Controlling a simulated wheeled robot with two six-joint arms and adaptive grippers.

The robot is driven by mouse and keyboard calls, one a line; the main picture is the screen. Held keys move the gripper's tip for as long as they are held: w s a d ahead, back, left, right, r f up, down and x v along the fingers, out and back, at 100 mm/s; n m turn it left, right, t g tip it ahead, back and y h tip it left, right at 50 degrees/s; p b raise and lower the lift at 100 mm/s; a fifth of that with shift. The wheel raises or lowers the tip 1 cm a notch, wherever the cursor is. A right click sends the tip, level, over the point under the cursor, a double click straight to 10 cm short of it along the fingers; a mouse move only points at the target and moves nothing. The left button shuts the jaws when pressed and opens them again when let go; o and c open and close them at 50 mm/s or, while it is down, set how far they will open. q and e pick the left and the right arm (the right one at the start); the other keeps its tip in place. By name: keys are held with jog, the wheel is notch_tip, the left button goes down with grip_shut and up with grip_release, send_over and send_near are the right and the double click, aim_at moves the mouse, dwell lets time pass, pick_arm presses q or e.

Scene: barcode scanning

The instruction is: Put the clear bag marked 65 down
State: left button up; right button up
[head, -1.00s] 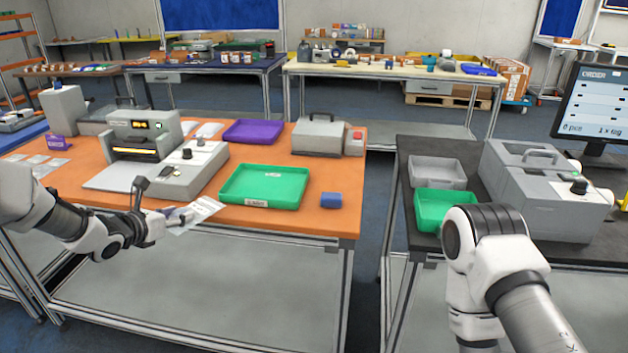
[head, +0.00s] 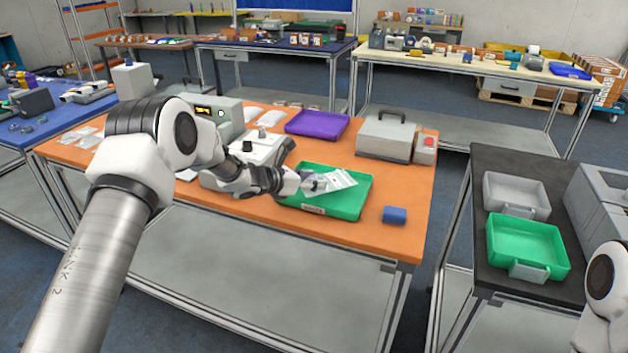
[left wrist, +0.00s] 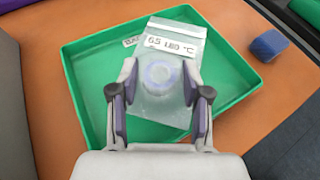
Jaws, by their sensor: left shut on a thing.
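My left gripper (head: 314,184) is shut on the clear bag (head: 336,182) and holds it over the green tray (head: 335,213) on the orange table. In the left wrist view the bag (left wrist: 183,32) carries a white label reading about "65 180 °C", with a pale bluish ring inside. My left fingers (left wrist: 159,75) are at either side of the bag's middle there, with the green tray (left wrist: 85,95) beneath. I cannot tell whether the bag touches the tray floor. My right gripper is out of view.
A blue block (head: 395,215) lies right of the tray, near the table's front edge. A purple tray (head: 317,124) and a grey machine (head: 384,138) stand behind. A black table (head: 486,262) at right holds a second green tray (head: 525,245) and a grey tray (head: 516,193).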

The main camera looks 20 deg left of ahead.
pick_arm(q)
jog(key=shift+w+a, duration=0.2)
jog(key=shift+w, duration=0.3)
jog(key=shift+f, duration=0.15)
notch_tip(320, 180, down, 3)
jog(key=shift+r+p, duration=0.15)
jog(key=shift+p, duration=0.5)
jog(key=shift+w+f, duration=0.15)
jog(key=shift+f, duration=0.15)
jog(key=shift+f+b, duration=0.1)
jog(key=shift+b, duration=0.2)
jog(key=o, duration=1.3)
